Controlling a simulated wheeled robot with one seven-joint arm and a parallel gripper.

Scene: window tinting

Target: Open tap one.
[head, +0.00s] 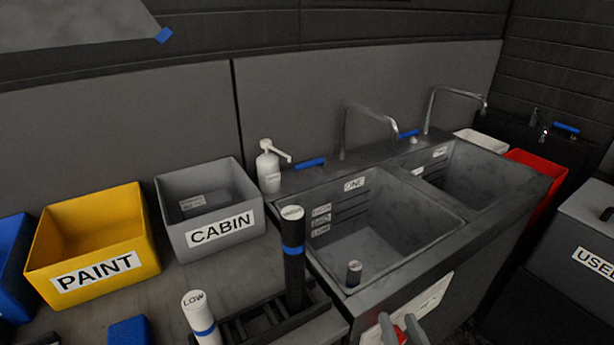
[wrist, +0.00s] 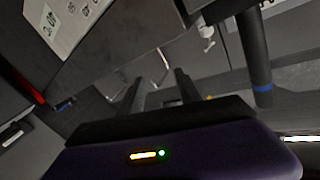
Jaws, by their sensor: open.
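The basin labelled ONE (head: 380,215) is the nearer of two grey sinks. A grey curved tap (head: 345,130) stands behind it; a blue lever (head: 309,163) lies on the ledge to the tap's left. A second tap (head: 430,108) and blue lever (head: 408,134) stand further right. My gripper (head: 402,328) is low in front of the sink, at the bottom edge of the head view, well away from the levers. It is open, with nothing seen between its fingers in the wrist view (wrist: 160,88), where two thin curved taps (wrist: 162,62) show beyond.
A soap bottle (head: 268,166) stands left of the blue lever. A dark banded tube (head: 293,258) rises from a black rack, near my gripper's left. A grey CABIN bin (head: 240,222) and yellow PAINT bin (head: 140,270) stand left. A red bin (head: 540,175) is right.

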